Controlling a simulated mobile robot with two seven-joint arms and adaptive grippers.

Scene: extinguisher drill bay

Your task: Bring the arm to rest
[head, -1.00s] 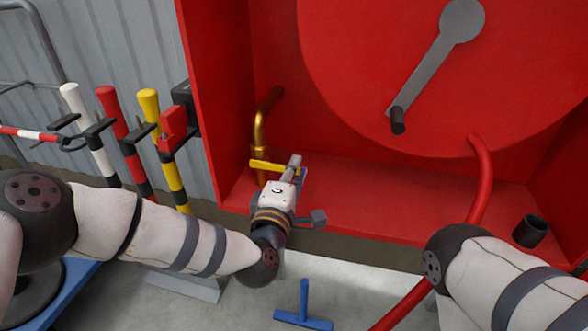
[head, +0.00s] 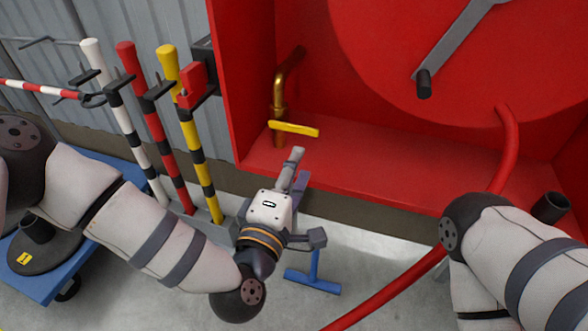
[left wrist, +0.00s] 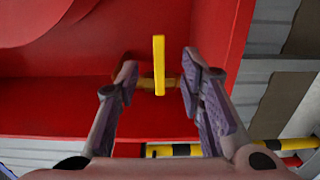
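My left gripper (head: 293,172) is below and in front of the yellow valve lever (head: 294,129), with a gap between them in the head view. The lever sits on a brass pipe (head: 279,98) inside the red cabinet. In the left wrist view my left gripper (left wrist: 160,78) has its two fingers spread wide, with nothing held between them. The yellow lever (left wrist: 159,65) shows beyond, in line with the gap between the fingers. My right arm (head: 510,245) comes in from the right, and its gripper is out of view.
A red hose (head: 385,292) hangs from the large red reel (head: 470,75) to the floor. White, red and yellow striped posts (head: 187,135) stand left of the cabinet. A blue T-shaped stand (head: 313,278) is on the floor below the gripper. A blue trolley (head: 40,285) is at left.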

